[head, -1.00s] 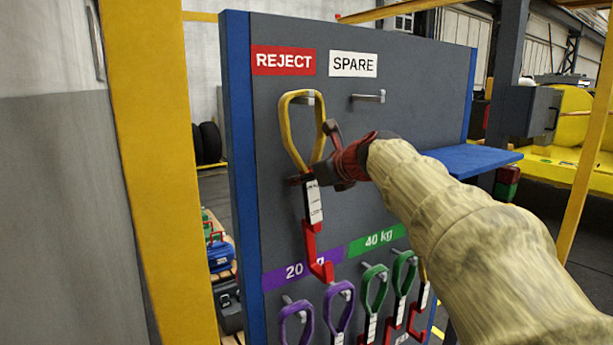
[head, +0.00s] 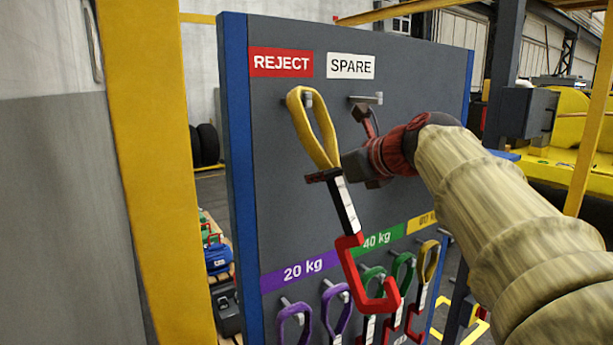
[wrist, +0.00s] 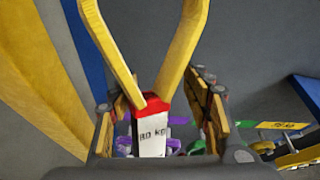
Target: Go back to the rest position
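A yellow-loop sling (head: 316,130) with a white label and a red hook (head: 352,275) hangs from the peg under the red REJECT sign (head: 281,62). It is tilted, its hook end out to the right. My gripper (head: 345,150) is at the lower end of the loop. In the wrist view, its fingers (wrist: 160,112) stand apart on either side of the sling's red collar and its label (wrist: 152,139), which reads 80 KG. Gaps show on both sides there. In the head view a dark finger part crosses the sling; whether it touches is unclear.
The peg (head: 367,99) under the SPARE sign (head: 351,66) is empty, just above my gripper. Purple, green and yellow slings hang on lower pegs behind the red hook. A yellow post (head: 150,170) stands left of the grey board (head: 425,125).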

